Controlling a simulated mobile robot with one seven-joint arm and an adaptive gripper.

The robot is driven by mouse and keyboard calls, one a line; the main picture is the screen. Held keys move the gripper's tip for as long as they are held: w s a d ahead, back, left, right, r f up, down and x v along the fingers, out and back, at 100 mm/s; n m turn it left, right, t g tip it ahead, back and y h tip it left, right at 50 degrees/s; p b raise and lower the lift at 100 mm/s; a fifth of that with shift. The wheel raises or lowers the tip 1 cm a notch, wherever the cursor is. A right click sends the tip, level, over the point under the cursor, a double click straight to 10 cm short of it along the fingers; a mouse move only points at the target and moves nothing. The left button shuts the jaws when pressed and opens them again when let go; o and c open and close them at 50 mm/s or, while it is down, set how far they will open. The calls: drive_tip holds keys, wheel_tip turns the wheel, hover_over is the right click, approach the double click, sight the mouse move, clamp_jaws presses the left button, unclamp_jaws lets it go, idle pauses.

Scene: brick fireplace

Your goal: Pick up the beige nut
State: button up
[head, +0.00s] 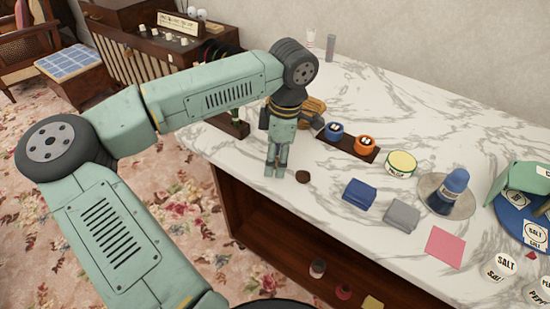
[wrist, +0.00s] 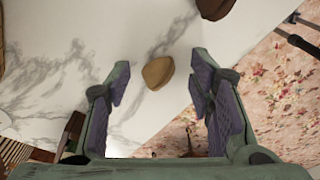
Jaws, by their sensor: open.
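The beige nut (wrist: 158,72) is a small rounded, tan lump on the white marble top in the wrist view. It lies between the lines of my two fingers, around the level of their tips, with clear space on both sides. My gripper (wrist: 161,84) is open and empty, its purple pads apart. In the head view my gripper (head: 276,172) points down over the counter's near left edge. I cannot make out the beige nut in that view; the gripper seems to hide it.
A dark brown lump (head: 303,176) lies right of my gripper; the wrist view shows a brown one (wrist: 215,8) at the top. The marble counter (head: 335,240) also holds a dark tray (head: 347,146) with jars, a blue block (head: 359,193) and a grey block (head: 401,215).

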drive_tip(key=c, duration=0.8)
drive_tip(key=shift+c, duration=0.2)
drive_tip(key=shift+r, duration=0.15)
